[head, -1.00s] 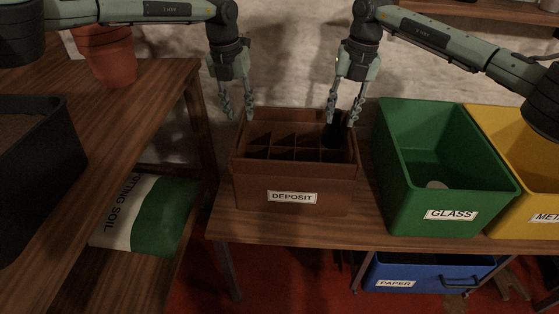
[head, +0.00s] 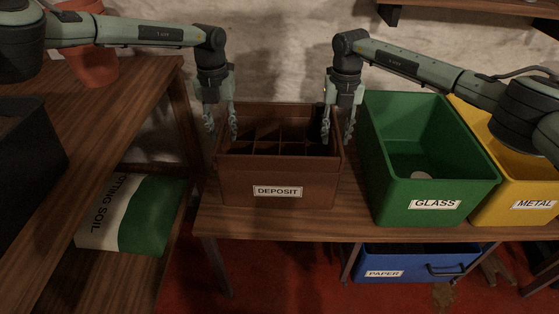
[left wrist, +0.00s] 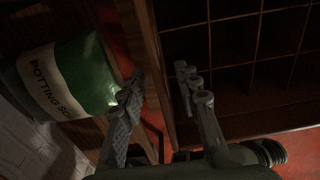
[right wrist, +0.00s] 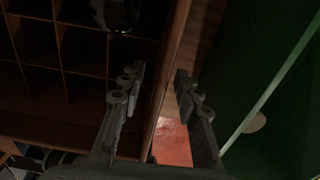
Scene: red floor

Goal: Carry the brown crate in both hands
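The brown crate (head: 280,172) with a DEPOSIT label stands on the wooden table, its inside split into square compartments. My left gripper (head: 221,124) is open above the crate's left wall. In the left wrist view its fingers (left wrist: 160,88) lie on either side of that wall's edge, with gaps. My right gripper (head: 337,126) is open at the right wall. In the right wrist view its fingers (right wrist: 158,85) are on either side of the right wall (right wrist: 168,80), apart from it. A dark glossy bottle (right wrist: 118,14) stands in a compartment near the right gripper.
A green GLASS bin (head: 400,200) stands close right of the crate, with a yellow METAL bin (head: 500,205) beyond. A blue PAPER bin (head: 400,268) sits below. A potting soil bag (head: 150,220) lies on the left shelf. A gap separates the left bench (head: 120,130) from the table.

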